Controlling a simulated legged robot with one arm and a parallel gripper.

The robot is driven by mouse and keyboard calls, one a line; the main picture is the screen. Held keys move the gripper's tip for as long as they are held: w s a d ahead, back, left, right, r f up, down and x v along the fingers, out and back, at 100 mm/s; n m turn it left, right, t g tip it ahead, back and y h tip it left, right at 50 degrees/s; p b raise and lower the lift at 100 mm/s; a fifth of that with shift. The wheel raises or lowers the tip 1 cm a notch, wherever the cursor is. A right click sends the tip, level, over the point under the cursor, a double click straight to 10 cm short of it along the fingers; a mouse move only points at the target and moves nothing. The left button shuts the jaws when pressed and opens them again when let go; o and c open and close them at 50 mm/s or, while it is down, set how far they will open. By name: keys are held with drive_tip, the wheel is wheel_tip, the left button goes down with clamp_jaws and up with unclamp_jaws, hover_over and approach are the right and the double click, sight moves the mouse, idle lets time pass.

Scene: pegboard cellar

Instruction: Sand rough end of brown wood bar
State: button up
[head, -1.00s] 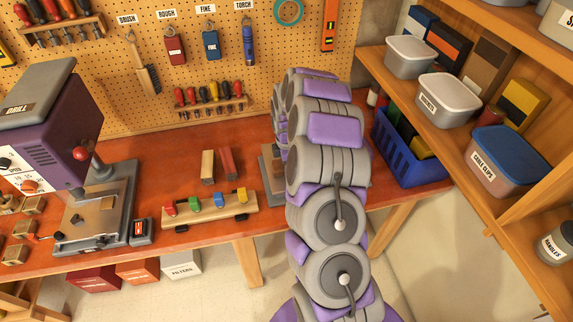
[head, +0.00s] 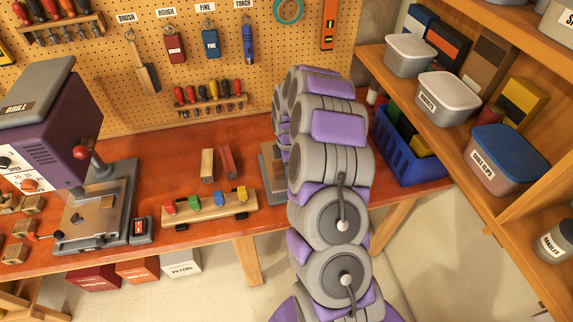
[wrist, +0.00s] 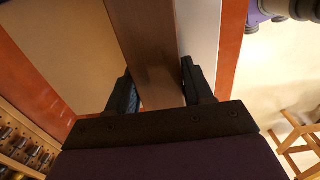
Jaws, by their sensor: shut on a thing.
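In the wrist view my gripper (wrist: 158,92) is shut on a brown wood bar (wrist: 150,45), with one dark finger on each side of it. The bar runs away from the palm to the top edge; its far end is out of view. In the head view my arm hides the gripper and the bar. The red ROUGH block (head: 175,48) and the blue FINE block (head: 210,43) hang on the pegboard (head: 110,60).
A tan bar (head: 207,165) and a reddish bar (head: 227,161) lie on the bench (head: 180,145), behind a wooden rack (head: 205,207) with coloured pieces. A drill press (head: 50,120) stands left. A grey-edged fixture (head: 268,172) is partly behind my arm. A blue crate (head: 405,155) stands right.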

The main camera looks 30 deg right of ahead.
sight(276, 163)
drive_tip(key=shift+w+d, duration=0.2)
drive_tip(key=shift+w, duration=0.3)
idle(0.8)
drive_tip(key=shift+a, duration=0.15)
drive_tip(key=shift+w+a, duration=0.3)
drive_tip(key=shift+a, duration=0.6)
drive_tip(key=shift+w+a, duration=0.3)
drive_tip(key=shift+a, duration=0.55)
drive_tip(key=shift+d+r+p, duration=0.1)
drive_tip(key=shift+r+p, duration=0.55)
drive_tip(key=shift+r, duration=1.2)
drive_tip(key=shift+r+p, duration=0.7)
drive_tip(key=shift+r, duration=1.95)
